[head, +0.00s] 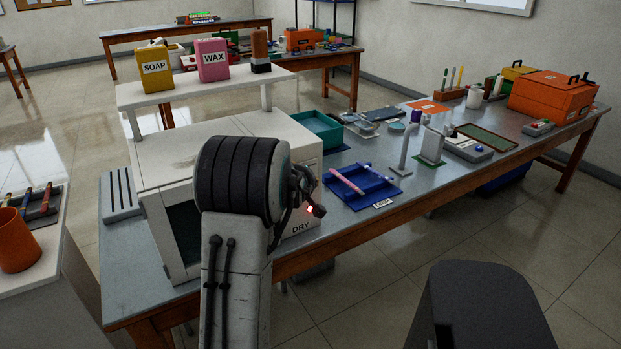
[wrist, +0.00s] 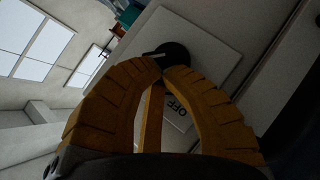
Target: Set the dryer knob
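The dryer (head: 165,155) is a white box on the left end of the grey-topped table, with "DRY" on its front panel. My arm covers part of that front, and I cannot make out the knob in the head view. In the wrist view, the round black knob (wrist: 172,53) with a pale pointer line sits on the white panel (wrist: 213,65). An "OFF" label (wrist: 177,107) shows between my fingers. My gripper (wrist: 164,72) has its yellow fingertips nearly together, overlapping the knob's near edge. I cannot tell whether they touch the knob.
A shelf above the dryer holds a yellow soap box (head: 155,68), a pink wax box (head: 212,60) and a brown bottle (head: 260,50). A blue tray (head: 345,193) and a teal tray (head: 318,128) lie to the right. An orange toolbox (head: 550,95) stands at the table's far right.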

